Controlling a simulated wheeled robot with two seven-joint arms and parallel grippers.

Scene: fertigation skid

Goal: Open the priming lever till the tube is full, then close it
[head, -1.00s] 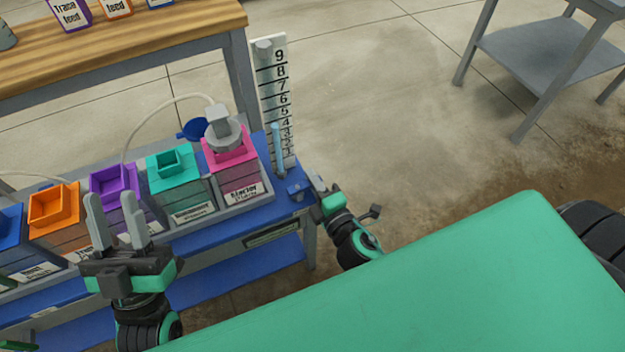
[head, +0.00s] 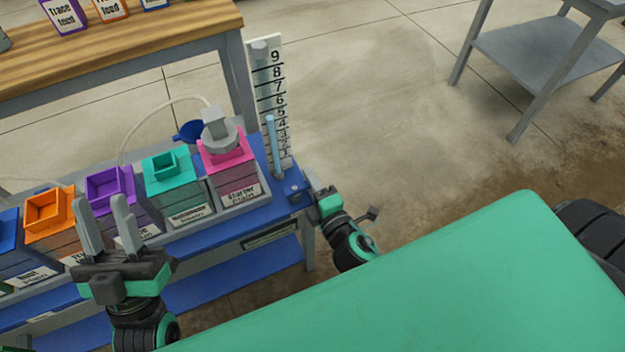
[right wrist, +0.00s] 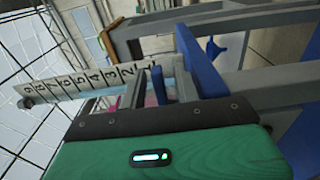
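The upright tube stands against a white scale board (head: 265,75) marked up to 9. Its light-blue column (head: 272,145) reaches roughly the 5 mark in the head view. A small blue lever part (head: 293,188) sits at the foot of the tube, on the bench's right end. My right gripper (head: 316,194) is beside it. In the right wrist view a small blue upright piece (right wrist: 157,85) stands between my right gripper's grey, separated fingers (right wrist: 160,90); contact is unclear. My left gripper (head: 104,222) is open and empty, in front of the feed bins.
A pink-topped bin (head: 228,150), a teal bin (head: 170,170), a purple bin (head: 109,183) and an orange bin (head: 48,212) line the blue bench. A wooden table (head: 120,45) stands behind, a grey stand (head: 545,55) at right. The floor between is clear.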

